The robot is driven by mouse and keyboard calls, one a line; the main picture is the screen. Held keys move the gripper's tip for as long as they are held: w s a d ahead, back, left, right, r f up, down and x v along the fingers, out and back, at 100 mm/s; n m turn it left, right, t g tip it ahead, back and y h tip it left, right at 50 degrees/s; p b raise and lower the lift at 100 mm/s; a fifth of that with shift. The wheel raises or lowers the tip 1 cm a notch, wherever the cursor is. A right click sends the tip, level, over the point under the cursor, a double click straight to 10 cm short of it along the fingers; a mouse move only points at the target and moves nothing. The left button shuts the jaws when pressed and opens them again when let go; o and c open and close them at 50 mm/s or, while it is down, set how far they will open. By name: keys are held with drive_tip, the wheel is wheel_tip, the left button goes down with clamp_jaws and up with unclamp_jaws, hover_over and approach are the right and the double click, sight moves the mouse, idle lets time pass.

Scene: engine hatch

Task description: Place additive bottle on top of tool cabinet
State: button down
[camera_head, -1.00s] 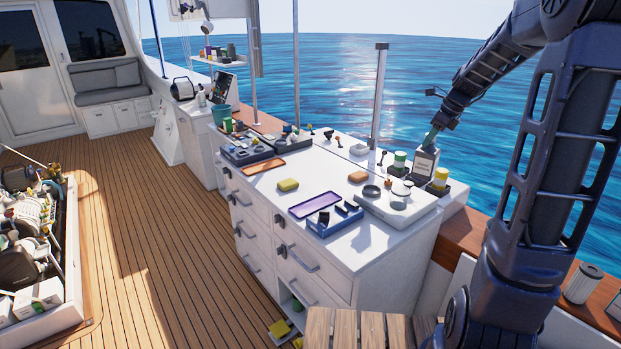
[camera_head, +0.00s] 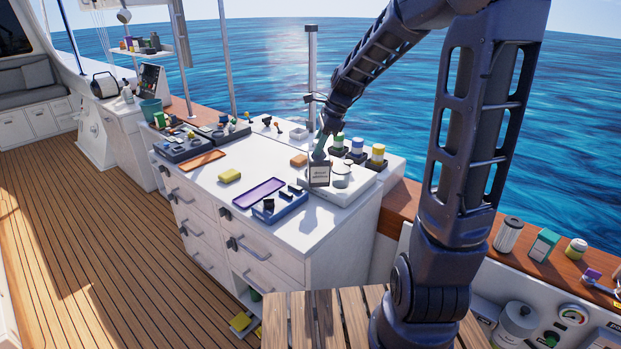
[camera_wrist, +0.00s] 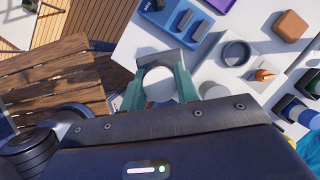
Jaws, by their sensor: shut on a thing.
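The additive bottle (camera_head: 319,175) is a pale, box-shaped container with a dark label, upright in the head view. My gripper (camera_head: 320,156) is shut on its top. The bottle appears over the right part of the tool cabinet, in front of the white tray; I cannot tell its exact height. In the wrist view the green fingers of my gripper (camera_wrist: 159,86) flank a round white part; most of the bottle's body is hidden there.
On the cabinet top are a purple tray (camera_head: 258,191), a blue organiser (camera_head: 280,207), a yellow sponge (camera_head: 229,175), an orange tray (camera_head: 202,160) and a white tray (camera_head: 345,188) with round parts. Several capped bottles (camera_head: 377,155) stand behind.

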sight(318, 179)
wheel_tip(318, 179, down, 13)
drive_tip(key=shift+f, duration=0.1)
idle(0.5)
drive_tip(key=shift+f, duration=0.15)
drive_tip(key=c, duration=1)
unclamp_jaws()
drive_tip(key=shift+c, duration=0.2)
drive_tip(key=v, duration=1.2)
drive_tip(key=s+d+r+n+t+h, duration=0.1)
drive_tip(key=s+d+r+n, duration=0.2)
drive_tip(key=s+n, duration=0.3)
drive_tip(key=s+d+r+n+t+h, duration=0.2)
drive_tip(key=s+d+n, duration=0.3)
drive_tip(key=s, duration=0.3)
drive_tip(key=s+d+r+n+t+h, duration=0.1)
drive_tip(key=s+d+r+n, duration=0.3)
drive_tip(key=s+n, duration=0.3)
drive_tip(key=shift+s+d+t+h, duration=0.3)
drive_tip(key=shift+s, duration=0.3)
